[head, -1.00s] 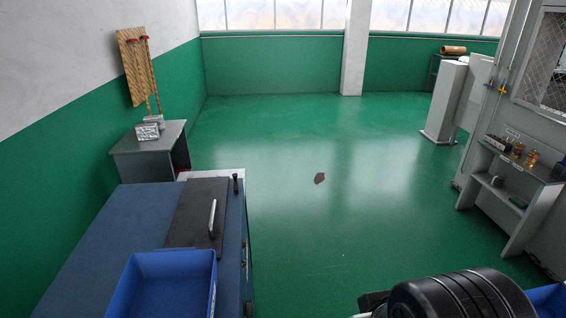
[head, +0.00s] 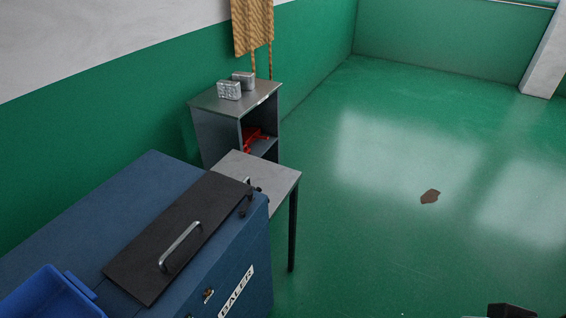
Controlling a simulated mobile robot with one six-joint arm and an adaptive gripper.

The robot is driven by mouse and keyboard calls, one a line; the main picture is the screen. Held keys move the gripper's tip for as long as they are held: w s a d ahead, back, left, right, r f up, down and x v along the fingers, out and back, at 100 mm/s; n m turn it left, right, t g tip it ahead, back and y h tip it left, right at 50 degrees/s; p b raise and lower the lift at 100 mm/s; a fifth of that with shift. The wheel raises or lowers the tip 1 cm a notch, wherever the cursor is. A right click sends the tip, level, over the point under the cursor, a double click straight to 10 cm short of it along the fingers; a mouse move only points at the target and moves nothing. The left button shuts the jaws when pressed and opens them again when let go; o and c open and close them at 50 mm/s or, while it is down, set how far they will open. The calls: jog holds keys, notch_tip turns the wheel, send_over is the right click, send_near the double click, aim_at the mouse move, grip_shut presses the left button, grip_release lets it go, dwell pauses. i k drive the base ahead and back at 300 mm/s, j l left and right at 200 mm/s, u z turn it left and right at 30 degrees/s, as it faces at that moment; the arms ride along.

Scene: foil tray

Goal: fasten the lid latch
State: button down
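The blue baler (head: 240,255) stands at the lower left, with a "BALER" label on its front. Its dark flat lid (head: 150,255) lies down on the top and carries a silver bar handle (head: 180,245). A small black part (head: 247,200) at the lid's far right corner looks like the latch; I cannot tell whether it is fastened. A small metal fitting (head: 208,294) sits on the front face below the lid's edge. My gripper is not in view; only a dark piece, probably of my arm, shows at the bottom right edge.
A blue bin (head: 50,295) sits on the baler top at the lower left. A small grey table (head: 265,175) stands just behind the baler. Beyond it, a grey cabinet (head: 215,135) carries foil-like blocks (head: 230,90). The green floor to the right is open, with a brown scrap (head: 430,196).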

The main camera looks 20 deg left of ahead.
aim_at(244, 208)
jog(key=i+j, duration=0.2)
jog(key=j, duration=0.2)
jog(key=i+j, duration=0.25)
jog(key=j, duration=0.15)
jog(key=i+j, duration=0.2)
jog(key=j, duration=0.2)
